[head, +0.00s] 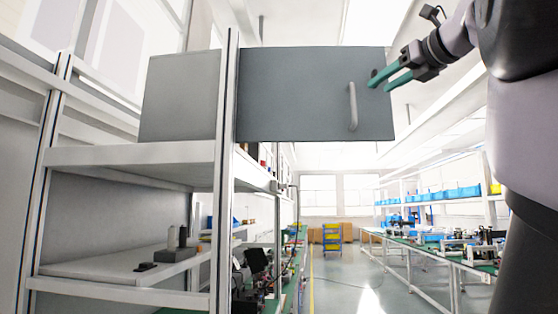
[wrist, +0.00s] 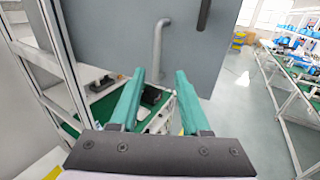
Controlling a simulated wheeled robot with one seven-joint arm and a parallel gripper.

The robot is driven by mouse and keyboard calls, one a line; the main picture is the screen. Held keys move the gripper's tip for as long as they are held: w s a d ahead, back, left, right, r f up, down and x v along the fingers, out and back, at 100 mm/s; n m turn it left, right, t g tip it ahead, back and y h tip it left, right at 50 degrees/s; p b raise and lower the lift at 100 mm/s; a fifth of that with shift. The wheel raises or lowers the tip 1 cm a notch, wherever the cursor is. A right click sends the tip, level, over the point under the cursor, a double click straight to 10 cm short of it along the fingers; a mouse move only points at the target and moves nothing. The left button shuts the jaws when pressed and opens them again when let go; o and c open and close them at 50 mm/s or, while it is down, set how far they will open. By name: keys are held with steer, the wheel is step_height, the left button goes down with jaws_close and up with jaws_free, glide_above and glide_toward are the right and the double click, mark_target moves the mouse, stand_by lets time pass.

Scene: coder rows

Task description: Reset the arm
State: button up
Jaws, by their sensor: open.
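My gripper (head: 384,80) is at the upper right in the head view, with two green fingers spread apart and nothing between them. It is beside the right edge of a grey cabinet door (head: 300,90) and just right of the door's curved handle (head: 352,106). In the wrist view, my gripper (wrist: 158,80) points at the door (wrist: 110,40), with the handle (wrist: 161,50) ahead of the fingers. The fingers appear apart from the handle. The grey cabinet (head: 180,97) stands on the upper shelf at the left.
A metal shelf rack (head: 130,154) fills the left side, with small dark and grey parts on its lower shelf (head: 110,270). Long workbenches (head: 440,250) with equipment run along the right. A yellow cart (head: 332,238) stands far down the aisle. The aisle floor (head: 350,280) is clear.

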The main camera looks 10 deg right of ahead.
steer(key=w+a+f+n+g, duration=0.25)
steer(key=f+n, duration=0.35)
steer(key=f, duration=0.3)
steer(key=w+a+f+n+g, duration=0.25)
steer(key=f+n, duration=0.25)
steer(key=f, duration=0.4)
steer(key=s+a+f+n+g, duration=0.1)
steer(key=a+f+n+g, duration=0.1)
steer(key=f+n, duration=0.7)
steer(key=a+f+n+g+h, duration=0.1)
steer(key=a+f+n+g, duration=0.1)
steer(key=f+n, duration=0.8)
step_height(320, 180, down, 2)
steer(key=shift+s+a+f+g, duration=0.2)
steer(key=shift+s+g, duration=0.2)
steer(key=shift+g, duration=0.2)
